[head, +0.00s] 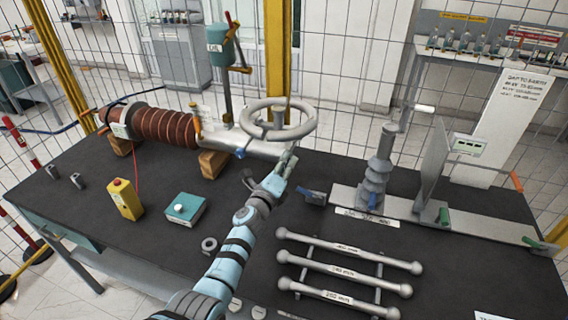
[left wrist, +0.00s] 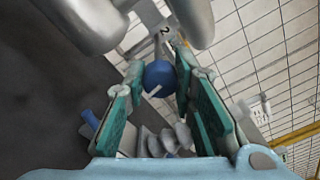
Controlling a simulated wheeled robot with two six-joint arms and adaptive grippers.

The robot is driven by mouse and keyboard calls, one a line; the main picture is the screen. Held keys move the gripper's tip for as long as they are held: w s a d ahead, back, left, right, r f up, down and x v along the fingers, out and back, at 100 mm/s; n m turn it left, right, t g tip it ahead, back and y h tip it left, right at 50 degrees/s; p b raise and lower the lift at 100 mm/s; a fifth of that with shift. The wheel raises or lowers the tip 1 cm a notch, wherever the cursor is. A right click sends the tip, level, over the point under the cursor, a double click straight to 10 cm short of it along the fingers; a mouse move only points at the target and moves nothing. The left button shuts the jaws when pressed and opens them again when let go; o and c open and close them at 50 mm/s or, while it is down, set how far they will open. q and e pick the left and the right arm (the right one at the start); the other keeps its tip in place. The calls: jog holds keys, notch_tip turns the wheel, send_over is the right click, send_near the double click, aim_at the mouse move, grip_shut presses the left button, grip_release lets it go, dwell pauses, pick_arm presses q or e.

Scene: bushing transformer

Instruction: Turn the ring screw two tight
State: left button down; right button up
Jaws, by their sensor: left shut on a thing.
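A blue round screw knob with a pale mark (left wrist: 158,78) shows in the left wrist view, beside a tag marked 2 (left wrist: 164,30). It sits between the green-padded fingers of my left gripper (left wrist: 160,95), which is shut on it. In the head view my left gripper (head: 271,172) is at the near side of the pale metal end of the bushing (head: 258,147), below a grey handwheel-like ring (head: 278,120). Another blue knob (head: 240,153) shows just left of the gripper. The gripped knob is hidden there by the gripper. My right gripper is not in view.
The brown ribbed bushing (head: 165,128) lies on wooden blocks at the left. A yellow box (head: 126,199), a teal box (head: 185,208) and grey ball-ended rods (head: 345,270) lie on the dark table. A grey post (head: 376,170) stands at right. Wire fencing rises behind.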

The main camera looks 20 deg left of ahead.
pick_arm(q)
jog(key=shift+m, duration=0.4)
jog(key=c, duration=1.3)
grip_release()
